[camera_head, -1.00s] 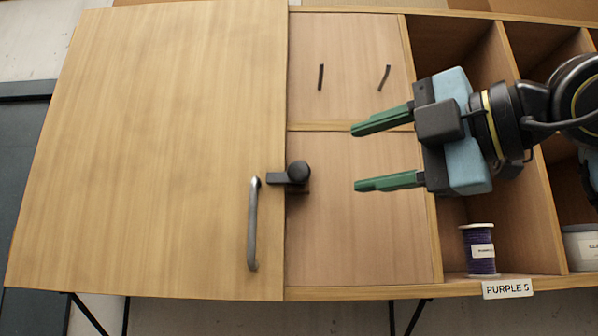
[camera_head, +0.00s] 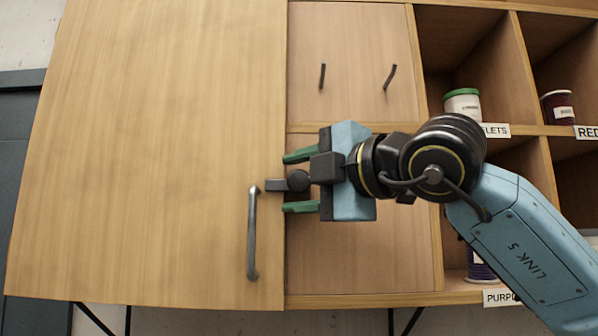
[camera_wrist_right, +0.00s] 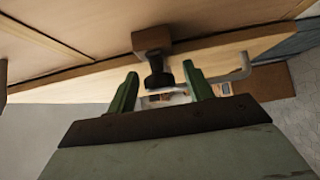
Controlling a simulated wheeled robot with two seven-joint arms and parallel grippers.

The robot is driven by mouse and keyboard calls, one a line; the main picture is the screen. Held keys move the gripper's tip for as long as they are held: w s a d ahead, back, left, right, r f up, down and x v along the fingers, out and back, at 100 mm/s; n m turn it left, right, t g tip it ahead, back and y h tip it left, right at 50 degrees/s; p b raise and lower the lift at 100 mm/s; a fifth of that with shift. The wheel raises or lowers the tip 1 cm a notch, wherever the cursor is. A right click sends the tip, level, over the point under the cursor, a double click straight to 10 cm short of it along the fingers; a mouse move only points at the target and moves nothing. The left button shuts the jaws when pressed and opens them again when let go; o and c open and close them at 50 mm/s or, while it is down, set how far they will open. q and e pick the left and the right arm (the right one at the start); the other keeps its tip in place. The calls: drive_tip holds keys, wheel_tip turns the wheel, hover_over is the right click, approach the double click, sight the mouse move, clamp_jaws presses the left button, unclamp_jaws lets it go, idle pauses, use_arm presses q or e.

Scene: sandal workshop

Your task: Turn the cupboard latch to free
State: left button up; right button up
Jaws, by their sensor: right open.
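The cupboard door (camera_head: 150,150) is a light wooden panel on the left, shut flat, with a grey metal bar handle (camera_head: 252,235) near its right edge. The black latch (camera_head: 275,185) sits at the door's right edge, its bar pointing left across the door edge and its round knob (camera_head: 299,180) at the right end. My right gripper (camera_head: 299,181) is open, with one green finger above the knob and one below. In the right wrist view the dark knob (camera_wrist_right: 158,75) shows between and beyond the green fingertips. I cannot tell whether the fingers touch it. My left gripper is not in view.
Two dark pegs (camera_head: 322,76) stick out of the panel above. Open shelves on the right hold a green-lidded tub (camera_head: 462,104), a red spool (camera_head: 560,107) and a purple spool (camera_head: 480,266), partly hidden by my right arm.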

drive_tip(key=c, duration=0.9)
drive_tip(key=shift+c, duration=0.2)
drive_tip(key=shift+a, duration=0.1)
drive_tip(key=n+g+h+p, duration=0.1)
drive_tip(key=n+h, duration=0.1)
drive_tip(key=shift+r+n+g, duration=0.15)
drive_tip(key=shift+n+g, duration=0.15)
drive_tip(key=n+g+h+p, duration=0.1)
drive_tip(key=h, duration=0.1)
drive_tip(key=n+h+p, duration=0.1)
drive_tip(key=n+h, duration=0.1)
drive_tip(key=shift+g+h+p, duration=0.35)
drive_tip(key=shift+g+h, duration=0.05)
drive_tip(key=shift+n+h, duration=0.7)
drive_tip(key=shift+h, duration=0.3)
drive_tip(key=shift+n+h+p, duration=0.4)
drive_tip(key=shift+n+h, duration=0.6)
drive_tip(key=shift+h, duration=1)
